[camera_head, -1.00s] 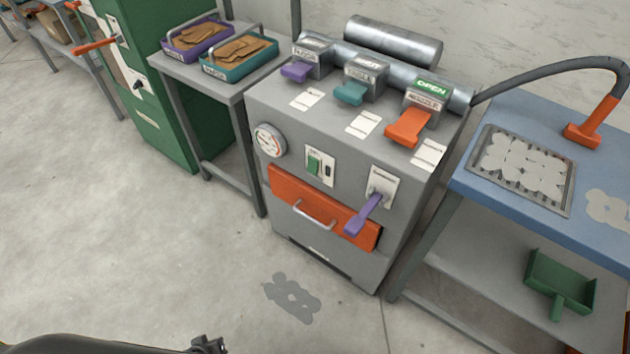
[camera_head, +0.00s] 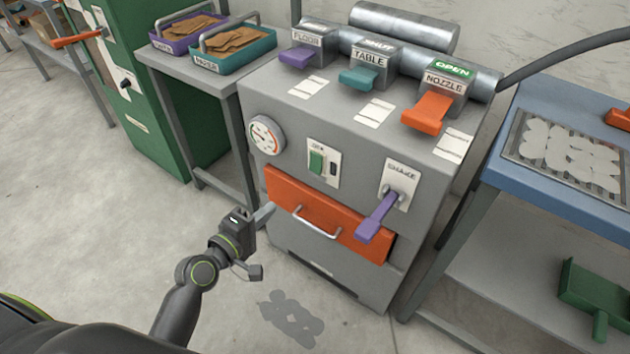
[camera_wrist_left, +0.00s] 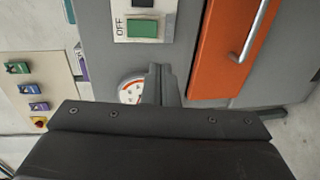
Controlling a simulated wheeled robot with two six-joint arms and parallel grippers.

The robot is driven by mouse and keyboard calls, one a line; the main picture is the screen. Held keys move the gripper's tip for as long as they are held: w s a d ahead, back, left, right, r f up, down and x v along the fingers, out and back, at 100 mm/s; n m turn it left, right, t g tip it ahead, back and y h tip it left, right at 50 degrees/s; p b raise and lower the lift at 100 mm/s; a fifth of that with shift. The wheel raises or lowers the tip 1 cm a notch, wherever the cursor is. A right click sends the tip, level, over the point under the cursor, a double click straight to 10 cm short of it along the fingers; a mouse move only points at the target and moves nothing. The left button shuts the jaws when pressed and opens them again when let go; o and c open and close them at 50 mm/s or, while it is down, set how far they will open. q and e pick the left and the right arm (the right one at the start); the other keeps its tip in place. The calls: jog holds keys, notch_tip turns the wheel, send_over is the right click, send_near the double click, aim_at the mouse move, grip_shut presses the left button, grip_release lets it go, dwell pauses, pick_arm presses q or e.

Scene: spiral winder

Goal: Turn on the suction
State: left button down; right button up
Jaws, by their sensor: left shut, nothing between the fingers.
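The grey suction machine (camera_head: 250,110) stands ahead of me. On its front is a switch plate with a green button (camera_head: 317,162); in the left wrist view this green button (camera_wrist_left: 142,28) sits beside the word OFF. A round gauge (camera_head: 266,135) is left of the switch; part of the gauge (camera_wrist_left: 131,90) also shows in the left wrist view. My left gripper (camera_head: 266,214) is shut and empty, in front of the machine, left of the orange drawer and below the switch. It appears apart from the button. My right gripper is not in view.
An orange drawer (camera_head: 281,200) with a handle and a purple SHAKE lever (camera_head: 377,217) are on the machine's front. Purple, teal and orange levers sit on top, the NOZZLE lever (camera_head: 428,112) under an OPEN sign. A blue table (camera_head: 500,170) stands right; trays stand left.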

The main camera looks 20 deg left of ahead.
aim_at(314, 170)
pick_arm(q)
jog(key=shift+d+r, duration=0.25)
jog(key=shift+r, duration=0.25)
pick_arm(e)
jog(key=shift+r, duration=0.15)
pick_arm(q)
jog(key=shift+w, duration=0.15)
